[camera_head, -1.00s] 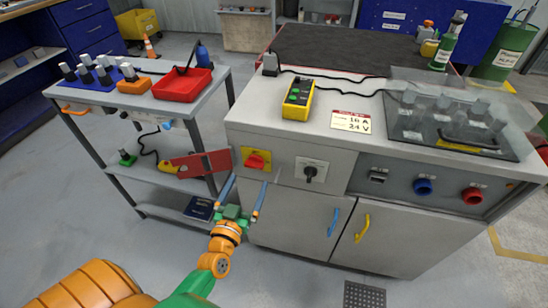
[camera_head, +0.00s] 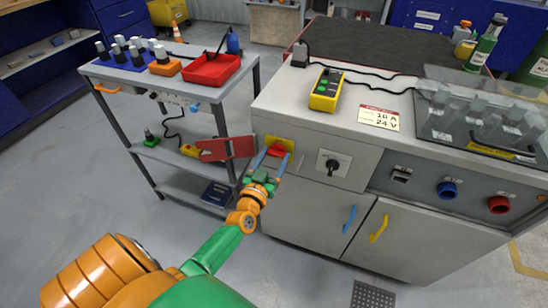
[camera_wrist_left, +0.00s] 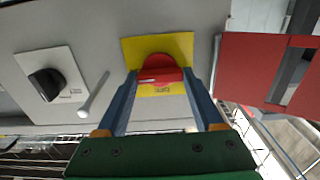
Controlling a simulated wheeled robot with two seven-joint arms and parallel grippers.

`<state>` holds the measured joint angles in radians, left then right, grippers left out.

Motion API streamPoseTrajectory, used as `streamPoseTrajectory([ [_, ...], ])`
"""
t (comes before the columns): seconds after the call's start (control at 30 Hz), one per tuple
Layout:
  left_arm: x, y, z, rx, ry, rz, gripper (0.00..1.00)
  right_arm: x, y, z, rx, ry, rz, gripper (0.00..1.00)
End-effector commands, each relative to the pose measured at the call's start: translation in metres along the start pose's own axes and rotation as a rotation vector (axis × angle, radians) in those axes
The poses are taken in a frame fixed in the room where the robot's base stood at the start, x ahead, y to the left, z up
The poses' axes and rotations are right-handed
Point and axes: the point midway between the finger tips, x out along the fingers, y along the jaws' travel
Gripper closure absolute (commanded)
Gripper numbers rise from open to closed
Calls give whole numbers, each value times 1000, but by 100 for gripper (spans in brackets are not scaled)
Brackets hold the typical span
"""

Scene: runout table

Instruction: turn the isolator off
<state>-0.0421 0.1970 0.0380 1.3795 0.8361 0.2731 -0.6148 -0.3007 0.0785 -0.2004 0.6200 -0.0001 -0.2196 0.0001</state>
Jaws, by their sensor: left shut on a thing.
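The isolator is a red knob (camera_wrist_left: 160,70) on a yellow plate (camera_wrist_left: 183,46) on the cabinet's front panel. In the head view the red knob (camera_head: 277,150) and yellow plate (camera_head: 288,142) are partly hidden by my left gripper (camera_head: 271,158). In the left wrist view the two blue fingers of my left gripper (camera_wrist_left: 163,82) lie on either side of the knob, shut on it. Lettering shows on the plate below the knob but is too small to read surely. My right gripper is not in view.
A black rotary switch (camera_head: 332,165) sits right of the isolator. A red hinged piece (camera_head: 226,148) stands out left of the plate, beside the grey trolley (camera_head: 177,82). A yellow pendant box (camera_head: 326,90) and a sign (camera_head: 379,118) lie on the cabinet top.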

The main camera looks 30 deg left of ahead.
Motion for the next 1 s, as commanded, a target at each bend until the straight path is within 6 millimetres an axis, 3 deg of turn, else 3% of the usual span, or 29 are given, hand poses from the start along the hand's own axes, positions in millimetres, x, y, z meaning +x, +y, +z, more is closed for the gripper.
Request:
streamPoseTrajectory([
  [0.37,0,0,0,-98,0,0,87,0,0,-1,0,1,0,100],
  [1.0,0,-1,1,-677,0,1,87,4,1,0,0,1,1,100],
])
